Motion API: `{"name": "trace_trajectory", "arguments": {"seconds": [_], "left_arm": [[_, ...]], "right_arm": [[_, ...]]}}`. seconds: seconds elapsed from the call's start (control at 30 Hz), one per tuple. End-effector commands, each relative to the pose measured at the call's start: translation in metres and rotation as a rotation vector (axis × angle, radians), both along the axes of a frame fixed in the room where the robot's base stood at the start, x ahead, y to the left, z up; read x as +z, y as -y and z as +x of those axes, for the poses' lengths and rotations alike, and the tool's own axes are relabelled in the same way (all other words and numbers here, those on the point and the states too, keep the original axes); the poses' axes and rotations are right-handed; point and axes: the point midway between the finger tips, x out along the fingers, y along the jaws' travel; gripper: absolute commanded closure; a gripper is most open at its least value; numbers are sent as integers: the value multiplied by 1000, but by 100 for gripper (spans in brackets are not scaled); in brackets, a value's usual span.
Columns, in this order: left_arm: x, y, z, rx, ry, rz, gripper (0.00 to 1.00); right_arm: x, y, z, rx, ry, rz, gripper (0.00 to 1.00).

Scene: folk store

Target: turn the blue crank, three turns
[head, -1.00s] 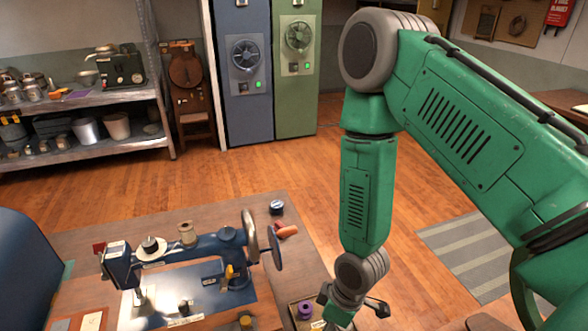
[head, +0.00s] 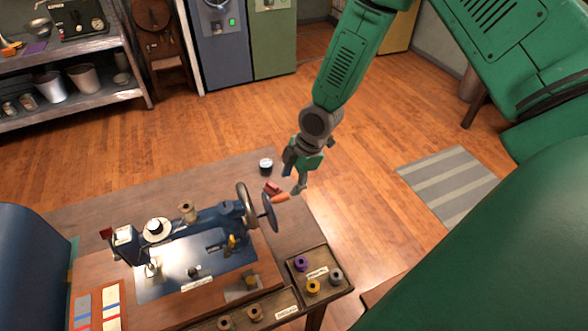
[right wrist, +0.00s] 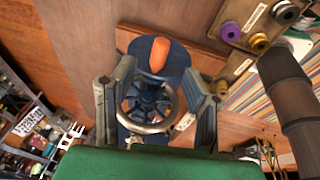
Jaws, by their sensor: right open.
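The blue crank (head: 267,212) is a disc with an orange handle (head: 281,197), on the right end of a blue sewing machine (head: 205,228). My right gripper (head: 293,182) is open and hangs by the handle. In the right wrist view the gripper (right wrist: 160,90) has its fingers spread, with the blue disc (right wrist: 146,78) and its orange handle (right wrist: 159,53) showing between them and a spoked metal wheel (right wrist: 150,125) behind. I cannot tell whether a finger touches the handle. My left gripper is not in view.
A tray of coloured thread spools (head: 343,284) sits at the table's right front. A rear shelf (head: 85,105) and cabinets stand well away.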

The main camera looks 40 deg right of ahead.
Motion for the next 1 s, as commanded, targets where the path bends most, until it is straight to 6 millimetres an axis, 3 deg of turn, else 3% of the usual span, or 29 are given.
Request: {"name": "trace_trajectory", "arguments": {"seconds": [0.47, 0.87, 0.97, 1.0], "left_arm": [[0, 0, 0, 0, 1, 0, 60], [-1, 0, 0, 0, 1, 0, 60], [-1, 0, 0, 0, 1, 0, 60], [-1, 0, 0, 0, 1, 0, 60]], "right_arm": [[-56, -13, 10, -2, 0, 1, 59], [-57, -15, 11, -2, 1, 1, 59], [-57, -15, 11, -2, 1, 1, 94], [-57, -15, 11, -3, 1, 1, 96]]}}
